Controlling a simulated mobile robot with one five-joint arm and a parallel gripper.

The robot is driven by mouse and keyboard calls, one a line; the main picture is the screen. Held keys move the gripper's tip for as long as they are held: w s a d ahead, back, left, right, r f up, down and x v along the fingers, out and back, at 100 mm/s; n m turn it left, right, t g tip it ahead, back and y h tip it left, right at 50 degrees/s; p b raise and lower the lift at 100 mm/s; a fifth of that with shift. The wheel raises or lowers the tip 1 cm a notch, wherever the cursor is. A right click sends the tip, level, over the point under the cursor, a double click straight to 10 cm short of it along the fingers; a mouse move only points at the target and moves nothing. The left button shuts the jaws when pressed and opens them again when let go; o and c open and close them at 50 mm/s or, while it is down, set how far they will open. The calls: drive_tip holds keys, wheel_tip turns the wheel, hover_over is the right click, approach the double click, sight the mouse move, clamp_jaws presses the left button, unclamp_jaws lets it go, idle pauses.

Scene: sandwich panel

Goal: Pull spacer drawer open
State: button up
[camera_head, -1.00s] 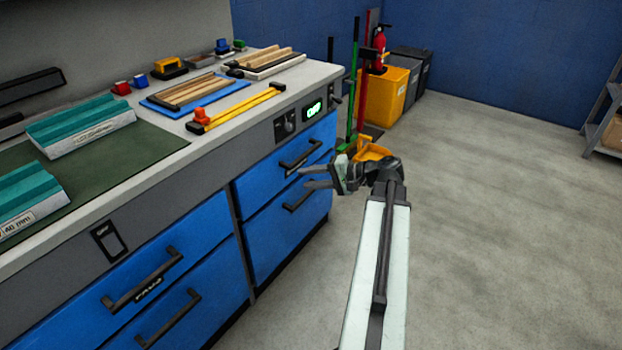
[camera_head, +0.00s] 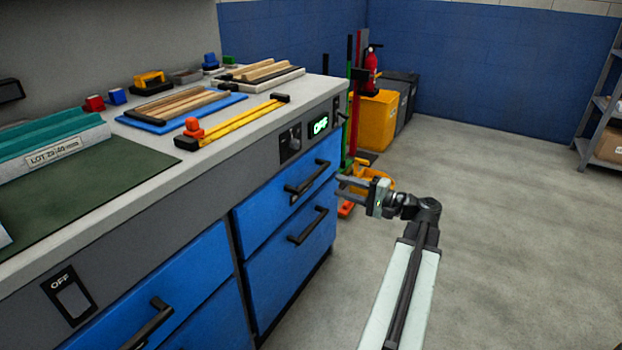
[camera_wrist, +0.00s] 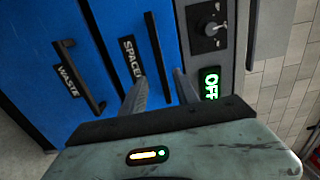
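The spacer drawer (camera_head: 262,223) is the upper blue drawer at the cabinet's right end and is shut. Its dark bar handle (camera_head: 313,180) runs along the front. In the wrist view the handle (camera_wrist: 158,58) stands beside the partly covered SPACER label (camera_wrist: 132,62). My gripper (camera_head: 339,187) is open and empty, its fingers pointing toward the cabinet, just right of the handle in the head view. In the wrist view the handle's near end shows between my two fingers (camera_wrist: 158,80). I see no grip on it.
The shut WASTE drawer (camera_head: 265,275) with its own handle (camera_head: 307,226) lies directly below. A knob (camera_wrist: 211,29) and a green OFF display (camera_head: 320,125) sit above on the panel. A yellow bin (camera_head: 377,118) stands beyond the cabinet. The floor at right is clear.

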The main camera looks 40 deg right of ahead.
sight(316, 178)
drive_tip(key=x, duration=0.8)
clamp_jaws()
idle(1.4)
